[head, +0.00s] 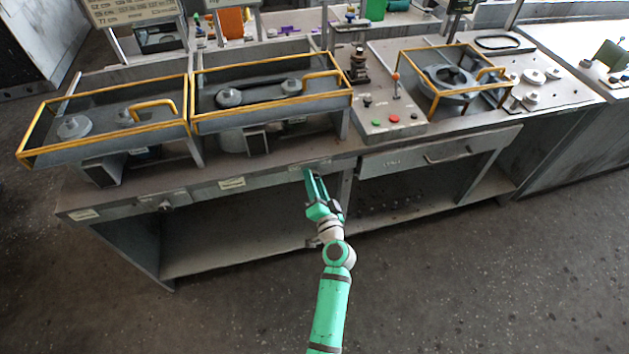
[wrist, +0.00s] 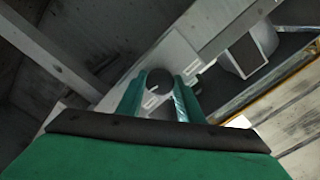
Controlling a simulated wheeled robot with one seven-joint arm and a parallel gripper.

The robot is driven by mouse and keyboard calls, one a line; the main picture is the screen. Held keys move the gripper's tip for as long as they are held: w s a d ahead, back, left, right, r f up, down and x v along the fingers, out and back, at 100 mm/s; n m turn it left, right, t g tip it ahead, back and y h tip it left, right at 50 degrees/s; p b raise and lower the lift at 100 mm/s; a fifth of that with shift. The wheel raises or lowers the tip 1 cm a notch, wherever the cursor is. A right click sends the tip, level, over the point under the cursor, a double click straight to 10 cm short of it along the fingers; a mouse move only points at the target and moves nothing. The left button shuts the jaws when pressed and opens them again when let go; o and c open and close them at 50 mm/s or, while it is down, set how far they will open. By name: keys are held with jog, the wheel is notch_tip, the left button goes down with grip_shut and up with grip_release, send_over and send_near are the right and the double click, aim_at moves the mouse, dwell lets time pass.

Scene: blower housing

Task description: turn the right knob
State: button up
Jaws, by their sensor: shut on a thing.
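The right knob (wrist: 159,80) shows in the wrist view as a dark round cap with a pale mark on its face, on the grey front panel. My gripper (wrist: 157,97) has its two green fingers on either side of the knob and is shut on it. In the head view my gripper (head: 313,174) reaches the front edge of the workbench, and its fingers hide the right knob there. Another knob (head: 165,206) sits on the same front panel further left, apart from my gripper.
The workbench (head: 225,171) carries two yellow-railed guards (head: 103,108) (head: 322,76) above the panel. A drawer (head: 410,158) and a control panel with coloured buttons (head: 392,120) are to the right. The floor (head: 450,280) in front is clear.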

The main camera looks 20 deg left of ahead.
jog(key=o, duration=1.1)
jog(key=shift+c, duration=0.2)
jog(key=v, duration=1.1)
jog(key=shift+w, duration=0.1)
